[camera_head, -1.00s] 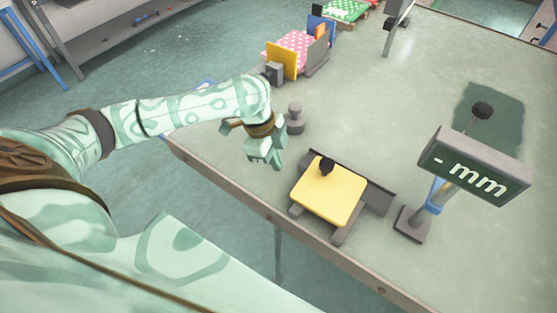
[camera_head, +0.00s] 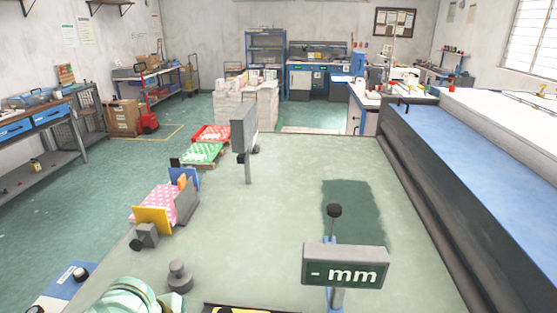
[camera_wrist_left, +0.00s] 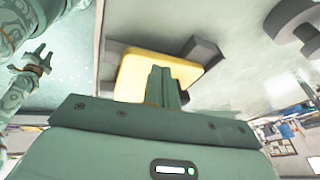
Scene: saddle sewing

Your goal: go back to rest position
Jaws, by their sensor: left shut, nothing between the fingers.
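My left gripper (camera_wrist_left: 165,82) shows in the left wrist view, its fingers together with nothing between them. It points toward the yellow-topped fixture (camera_wrist_left: 132,78), which lies past the fingertips; I see no contact. In the head view only a sliver of that fixture (camera_head: 238,310) shows at the bottom edge. A pale green patterned part of my left arm (camera_head: 128,297) is at the lower left there, with its fingers out of sight. My right gripper (camera_wrist_left: 38,62) shows at the left of the wrist view, fingers spread and empty.
A grey knob-shaped weight (camera_head: 179,277) stands on the green table (camera_head: 270,220) near my left arm. A display reading "- mm" (camera_head: 345,267) stands at the front right. A pink dotted stack (camera_head: 167,203) sits at the left edge. The middle is clear.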

